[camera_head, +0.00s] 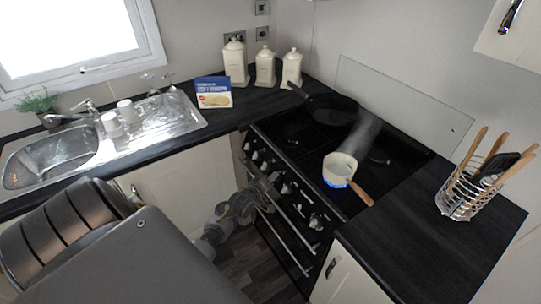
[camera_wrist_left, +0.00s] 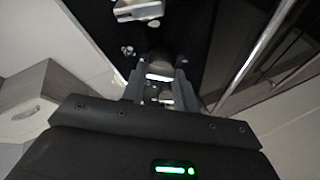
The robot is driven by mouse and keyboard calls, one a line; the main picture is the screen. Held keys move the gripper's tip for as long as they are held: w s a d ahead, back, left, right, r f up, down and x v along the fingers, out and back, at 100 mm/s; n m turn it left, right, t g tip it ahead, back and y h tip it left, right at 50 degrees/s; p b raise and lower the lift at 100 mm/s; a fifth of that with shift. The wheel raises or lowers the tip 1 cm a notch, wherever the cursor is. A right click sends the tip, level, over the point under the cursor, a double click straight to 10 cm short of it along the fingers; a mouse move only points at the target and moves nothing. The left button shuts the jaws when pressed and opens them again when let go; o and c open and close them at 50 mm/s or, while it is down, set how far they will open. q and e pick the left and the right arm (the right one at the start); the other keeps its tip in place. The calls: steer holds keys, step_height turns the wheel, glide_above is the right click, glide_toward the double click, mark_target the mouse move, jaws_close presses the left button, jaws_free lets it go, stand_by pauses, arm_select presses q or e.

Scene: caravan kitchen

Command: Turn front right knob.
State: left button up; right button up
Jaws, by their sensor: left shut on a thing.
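The stove (camera_head: 300,150) has a row of silver knobs along its black front panel. Some knobs show to the right of my left gripper, one of them near the panel's right end (camera_head: 315,222). My left gripper (camera_head: 268,186) is at the middle of this panel, shut on a knob that its fingers and wrist largely hide. In the left wrist view the two fingers (camera_wrist_left: 160,88) close in front of the black panel, and another silver knob (camera_wrist_left: 138,10) shows beyond them. I cannot tell which burner the held knob belongs to. My right gripper is not in view.
A cream saucepan (camera_head: 340,166) with a wooden handle steams over a blue flame at the stove's front right. A dark frying pan (camera_head: 330,108) sits at the back. Oven rails (camera_head: 290,240) run below the knobs. A utensil basket (camera_head: 458,200) stands on the right counter.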

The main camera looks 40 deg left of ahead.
arm_select(q)
steer(key=shift+r+n+p, duration=0.1)
steer(key=shift+n+p, duration=0.45)
steer(key=shift+n, duration=0.15)
steer(key=o, duration=1)
steer(key=b+v, duration=0.1)
steer(key=v, duration=0.9)
steer(key=shift+s+d+r, duration=0.1)
steer(key=shift+s+r, duration=0.15)
steer(key=shift+s, duration=0.05)
steer(key=shift+g, duration=0.3)
